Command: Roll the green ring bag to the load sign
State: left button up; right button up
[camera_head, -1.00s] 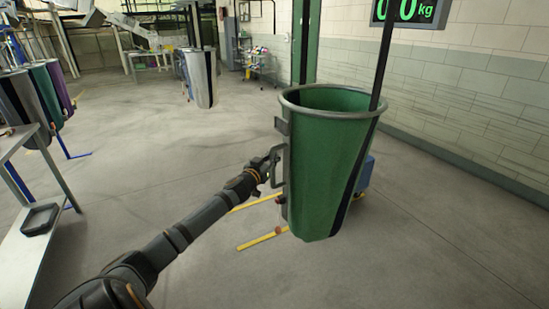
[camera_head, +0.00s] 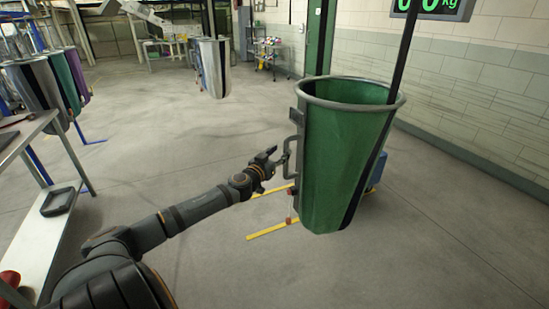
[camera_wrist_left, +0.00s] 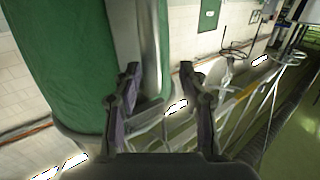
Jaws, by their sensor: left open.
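The green ring bag (camera_head: 340,165) hangs upright right of centre in the head view, with a grey rim and a dark stripe. Its green side also fills the upper left of the left wrist view (camera_wrist_left: 65,60). A grey handle (camera_head: 294,150) stands out from its left side. My left gripper (camera_head: 277,157) is open beside this handle, its fingers spread; in the left wrist view (camera_wrist_left: 158,72) the handle's grey bar appears behind the fingers. I cannot tell whether they touch. A sign (camera_head: 435,8) with green digits and "kg" is cut off at the top right. My right gripper is not in view.
A black post (camera_head: 405,45) rises behind the bag, with a blue object (camera_head: 378,170) low beside it. Yellow floor marks (camera_head: 268,231) lie below. Other bags hang at left (camera_head: 40,85) and farther back (camera_head: 213,68). A grey table (camera_head: 45,215) stands at left. Open floor lies between.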

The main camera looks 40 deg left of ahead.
pick_arm(q)
jog(key=shift+v, duration=2)
jog(key=shift+d, duration=0.15)
